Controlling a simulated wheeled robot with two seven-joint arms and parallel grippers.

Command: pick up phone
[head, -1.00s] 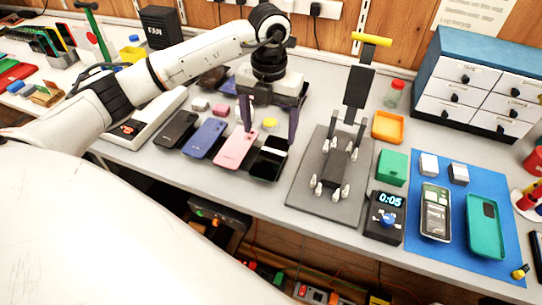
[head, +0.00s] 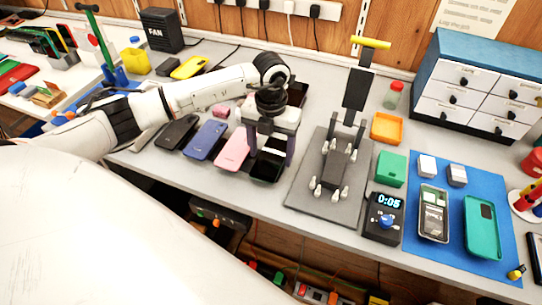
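Several phones lie in a row on the table: a dark grey one (head: 176,131), a blue one (head: 206,140), a pink one (head: 231,150) and a black one (head: 266,168) at the row's right end. My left gripper (head: 270,151) points down over the black phone, with its two purple fingers spread apart, one toward each side of it. The gripper body hides the phone's far part, and I cannot tell whether the fingers touch it. Another phone (head: 434,213) lies on the blue mat (head: 459,246) at the right. My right gripper is out of view.
A grey stand with white pegs (head: 335,170) is close to the right of my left gripper. A timer (head: 383,216), a green box (head: 391,168), an orange tray (head: 387,128) and a teal case (head: 484,227) are further right. Drawers (head: 478,87) stand behind.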

